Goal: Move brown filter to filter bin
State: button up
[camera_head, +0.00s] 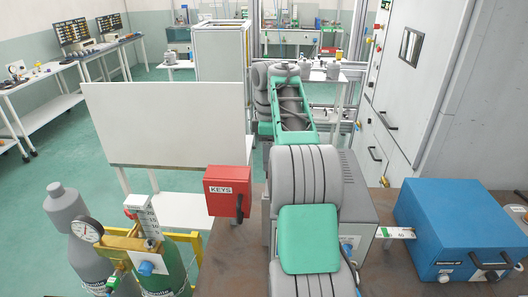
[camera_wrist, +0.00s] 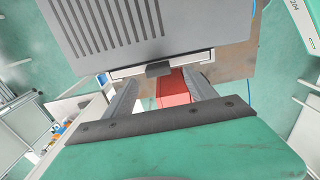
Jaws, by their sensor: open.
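I cannot make out a brown filter or a filter bin in either view. My gripper (camera_wrist: 160,84) shows in the wrist view, with its two grey fingers spread apart and nothing held between them. A grey vented box (camera_wrist: 185,28) fills the top of that view, just beyond the fingertips. A red object (camera_wrist: 172,92) shows in the gap between the fingers; I cannot tell how far below it is. In the head view my arm covers the middle of the picture and hides my gripper.
A red KEYS box (camera_head: 228,187), a grey box (camera_head: 362,200) and a blue box (camera_head: 460,225) stand on the brown tabletop (camera_head: 225,262). Gas bottles with a gauge (camera_head: 88,229) are at the lower left. A white panel (camera_head: 165,122) stands behind. Green floor (camera_head: 50,165) lies open at left.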

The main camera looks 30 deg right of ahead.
jog(key=f, duration=0.1)
jog(key=f+b, duration=0.1)
jog(key=f, duration=0.1)
jog(key=f+b, duration=0.1)
jog(key=shift+d+f, duration=0.2)
jog(key=shift+d, duration=0.15)
jog(key=shift+a+f+b, duration=0.1)
jog(key=shift+f+b, duration=0.25)
jog(key=shift+b, duration=0.15)
jog(key=shift+c, duration=0.2)
grip_shut()
dwell(0.3)
dwell(0.8)
jog(key=shift+r, duration=0.2)
